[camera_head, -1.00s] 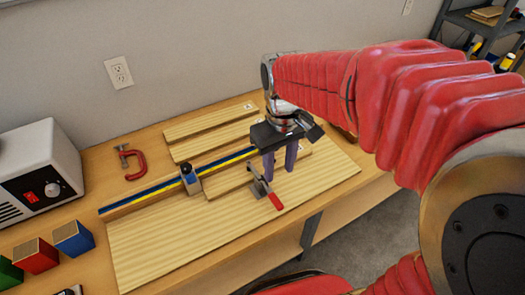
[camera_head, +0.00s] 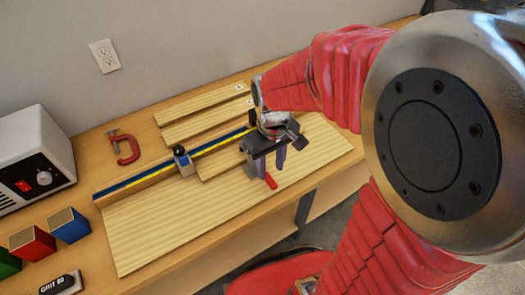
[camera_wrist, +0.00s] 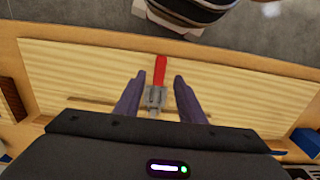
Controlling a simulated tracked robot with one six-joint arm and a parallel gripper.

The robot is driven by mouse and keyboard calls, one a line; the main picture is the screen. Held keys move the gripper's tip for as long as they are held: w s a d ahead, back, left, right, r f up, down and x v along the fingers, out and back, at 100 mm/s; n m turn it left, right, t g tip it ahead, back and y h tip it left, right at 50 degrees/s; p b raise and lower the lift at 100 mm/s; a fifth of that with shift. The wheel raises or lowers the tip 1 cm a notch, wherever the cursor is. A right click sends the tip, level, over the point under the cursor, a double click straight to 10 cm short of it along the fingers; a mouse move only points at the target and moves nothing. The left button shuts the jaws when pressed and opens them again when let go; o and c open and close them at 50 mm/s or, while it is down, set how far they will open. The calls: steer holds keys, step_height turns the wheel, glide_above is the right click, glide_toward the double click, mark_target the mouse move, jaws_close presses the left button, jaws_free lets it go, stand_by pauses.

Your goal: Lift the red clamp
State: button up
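A red C-clamp (camera_head: 126,148) lies on the bench at the left in the head view, behind the blue-and-yellow fence. A second clamp, a grey toggle clamp with a red handle (camera_head: 271,181), stands on the pale wooden board. My gripper (camera_head: 268,165) is above the board and partly hides this toggle clamp. In the wrist view my gripper (camera_wrist: 159,79) has its two purple fingers wide apart. The toggle clamp (camera_wrist: 155,97) shows between them, its red handle pointing away. No finger visibly touches it. The C-clamp is not seen in the wrist view.
The fence (camera_head: 140,183) with a blue stop block (camera_head: 184,162) runs along the board (camera_head: 150,230). Planks (camera_head: 200,97) lie behind it. A white machine (camera_head: 35,155) and coloured blocks (camera_head: 68,225) stand at the left. The board's front left is clear.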

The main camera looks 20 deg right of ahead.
mark_target(270, 180)
steer(key=shift+f, duration=2.55)
jaws_close()
